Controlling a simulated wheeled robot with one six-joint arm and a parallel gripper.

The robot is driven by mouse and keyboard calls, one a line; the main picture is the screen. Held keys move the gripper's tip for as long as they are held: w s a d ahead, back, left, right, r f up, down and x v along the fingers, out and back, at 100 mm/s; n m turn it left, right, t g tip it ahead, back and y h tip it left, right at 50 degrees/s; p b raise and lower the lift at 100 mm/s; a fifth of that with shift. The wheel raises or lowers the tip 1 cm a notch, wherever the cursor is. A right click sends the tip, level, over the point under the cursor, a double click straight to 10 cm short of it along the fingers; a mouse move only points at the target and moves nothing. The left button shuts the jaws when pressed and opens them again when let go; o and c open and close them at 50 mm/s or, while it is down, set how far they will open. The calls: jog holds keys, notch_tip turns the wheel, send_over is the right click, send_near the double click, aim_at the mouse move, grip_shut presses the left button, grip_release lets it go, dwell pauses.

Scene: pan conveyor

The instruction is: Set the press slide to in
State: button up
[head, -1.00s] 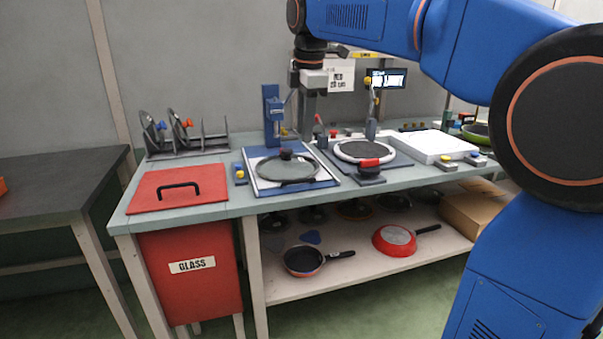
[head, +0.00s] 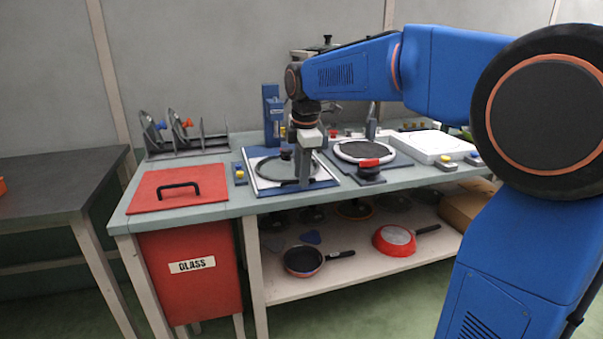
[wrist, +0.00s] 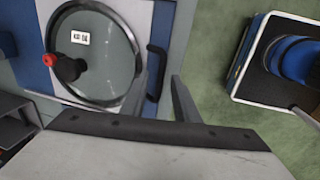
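The press has a blue column (head: 272,118) at the back. Its slide, a blue-edged pale plate (head: 318,185), lies at the table's front edge; in the wrist view the plate (wrist: 142,14) carries a black bar handle (wrist: 159,50) on its table-edge side. A round glass lid (wrist: 108,62) with a dark and red knob and a white label lies on the plate. My gripper (head: 303,186) is low over the plate's front edge. In the wrist view its fingers (wrist: 161,80) are apart, with the handle between or just beyond their tips; contact cannot be told.
A red bin lid (head: 178,188) marked glass below is at the left, with a lid rack (head: 185,140) behind it. A round dark plate station (head: 364,151) and a white box (head: 432,145) stand at right. Pans lie on the lower shelf (head: 345,278).

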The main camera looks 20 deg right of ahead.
aim_at(292, 167)
grip_shut()
jog(key=w, duration=0.8)
jog(key=shift+w, duration=0.25)
jog(key=shift+w+r, duration=0.1)
jog(key=shift+w, duration=0.5)
grip_release()
jog(key=shift+w, duration=0.1)
